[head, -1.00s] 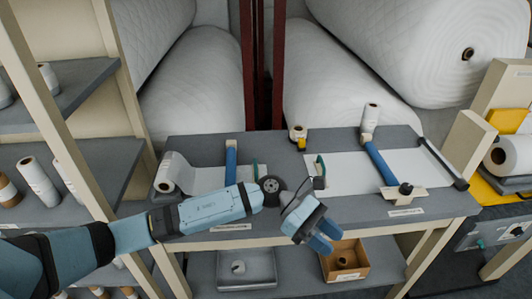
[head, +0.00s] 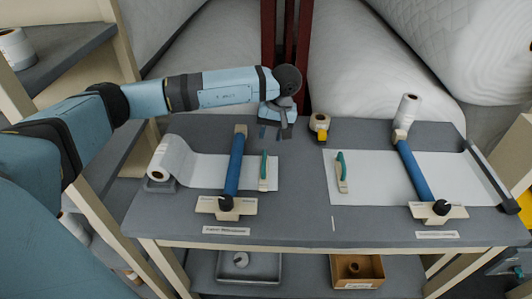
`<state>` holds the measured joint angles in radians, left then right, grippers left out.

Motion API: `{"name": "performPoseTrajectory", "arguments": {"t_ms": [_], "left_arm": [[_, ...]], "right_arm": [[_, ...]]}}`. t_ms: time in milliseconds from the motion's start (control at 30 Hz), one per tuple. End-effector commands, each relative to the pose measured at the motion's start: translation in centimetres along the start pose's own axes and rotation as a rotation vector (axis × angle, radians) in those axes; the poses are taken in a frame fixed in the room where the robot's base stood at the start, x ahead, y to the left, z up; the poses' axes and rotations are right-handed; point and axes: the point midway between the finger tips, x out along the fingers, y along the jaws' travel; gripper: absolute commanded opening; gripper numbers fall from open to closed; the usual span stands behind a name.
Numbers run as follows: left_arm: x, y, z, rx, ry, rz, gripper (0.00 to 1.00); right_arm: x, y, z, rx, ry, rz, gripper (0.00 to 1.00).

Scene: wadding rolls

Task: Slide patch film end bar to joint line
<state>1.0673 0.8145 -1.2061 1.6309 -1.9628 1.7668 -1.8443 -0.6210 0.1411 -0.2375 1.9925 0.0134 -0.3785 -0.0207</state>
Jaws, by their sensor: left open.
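Two pale end bars with green handles lie on the bench. One end bar (head: 263,172) sits near the free edge of the left film (head: 205,171), which comes off a white roll (head: 174,160). The other end bar (head: 341,172) lies at the left edge of the wider right film (head: 375,182). The labels are too small to read, so I cannot tell which film is the patch film. A short pale mark (head: 333,223) shows on the grey surface between the films, perhaps the joint line. My left gripper (head: 271,133) is open and empty, pointing down behind the left end bar.
A blue roller (head: 234,168) crosses the left film, and another blue roller (head: 413,171) crosses the right one. A small yellow-and-tan tape roll (head: 320,124) and a standing white roll (head: 408,108) are at the back.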

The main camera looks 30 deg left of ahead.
Motion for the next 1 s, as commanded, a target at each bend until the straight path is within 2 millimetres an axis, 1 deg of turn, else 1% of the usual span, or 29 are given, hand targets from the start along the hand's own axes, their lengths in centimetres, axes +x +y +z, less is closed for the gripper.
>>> {"name": "performPoseTrajectory", "arguments": {"t_ms": [33,200,300,400,500,600,867,967,1000], "left_arm": [[1.1,-0.1,0.1,0.0,-0.003,-0.003,0.4],[4.7,0.0,0.1,0.0,-0.003,0.0,0.4],[6.5,0.0,0.1,-0.001,-0.003,0.0,0.4],[7.7,0.1,0.1,0.0,-0.002,0.002,0.4],[8.7,0.1,0.1,0.0,-0.002,0.001,0.4],[9.1,0.1,0.1,0.0,-0.001,0.002,0.4],[9.2,0.1,0.1,0.0,0.0,0.003,0.4],[9.2,0.1,0.1,0.0,0.0,0.003,0.2],[9.2,0.1,0.1,0.0,0.0,0.003,0.1]], "right_arm": [[-0.2,0.1,-0.2,0.0,-0.001,0.001,0.43],[-0.3,0.2,-0.8,-0.001,0.002,0.004,0.43],[-0.4,0.3,-1.2,-0.002,0.005,0.005,0.43],[-0.5,0.3,-1.4,-0.002,0.007,0.006,0.43],[-0.6,0.3,-1.6,-0.002,0.008,0.006,0.43],[-0.6,0.3,-1.7,-0.002,0.01,0.006,0.43],[-0.6,0.2,-1.7,0.0,0.011,0.004,0.43],[-0.6,0.1,-1.7,0.0,0.011,0.003,0.43],[-0.6,0.1,-1.7,0.0,0.011,0.003,0.43]]}}
